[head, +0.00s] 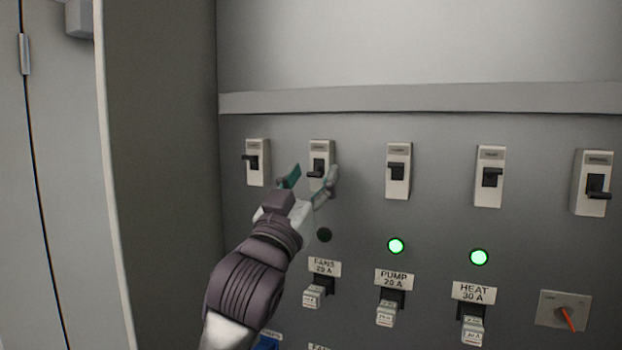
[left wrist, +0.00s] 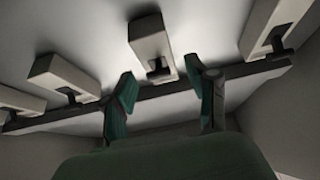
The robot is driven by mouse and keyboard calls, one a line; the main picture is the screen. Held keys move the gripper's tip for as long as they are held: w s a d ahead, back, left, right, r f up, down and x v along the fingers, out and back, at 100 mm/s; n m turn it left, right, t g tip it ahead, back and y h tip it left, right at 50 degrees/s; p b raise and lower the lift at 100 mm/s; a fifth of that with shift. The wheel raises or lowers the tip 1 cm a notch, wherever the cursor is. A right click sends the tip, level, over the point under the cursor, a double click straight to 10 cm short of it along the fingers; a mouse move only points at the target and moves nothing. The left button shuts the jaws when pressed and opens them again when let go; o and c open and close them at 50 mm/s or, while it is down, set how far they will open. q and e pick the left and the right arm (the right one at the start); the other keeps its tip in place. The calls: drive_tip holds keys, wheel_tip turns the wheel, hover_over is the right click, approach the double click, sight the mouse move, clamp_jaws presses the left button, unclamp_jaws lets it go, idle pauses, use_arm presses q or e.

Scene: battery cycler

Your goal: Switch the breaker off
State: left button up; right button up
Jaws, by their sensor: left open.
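A row of pale breakers with black toggles runs across the grey panel. My left gripper (head: 309,181) is open in front of the second breaker from the left (head: 320,152), one finger to each side of its lower part. That breaker's toggle (head: 315,174) sits lower in its housing than the toggles beside it. In the left wrist view, a breaker (left wrist: 149,34) with its black toggle (left wrist: 160,72) lies just beyond and between the open fingertips (left wrist: 164,90). I cannot tell whether a finger touches the toggle. The small label is unreadable. My right gripper is not in view.
Other breakers stand at left (head: 257,172) and right (head: 397,186). Below are a dark lamp (head: 324,235), green lamps (head: 396,245) (head: 479,257), labelled FANS, PUMP and HEAT units, and a rotary switch (head: 563,311). A side wall (head: 160,170) stands left.

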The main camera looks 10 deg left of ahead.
use_arm(q)
drive_tip(key=v, duration=1.2)
drive_tip(key=shift+f, duration=0.15)
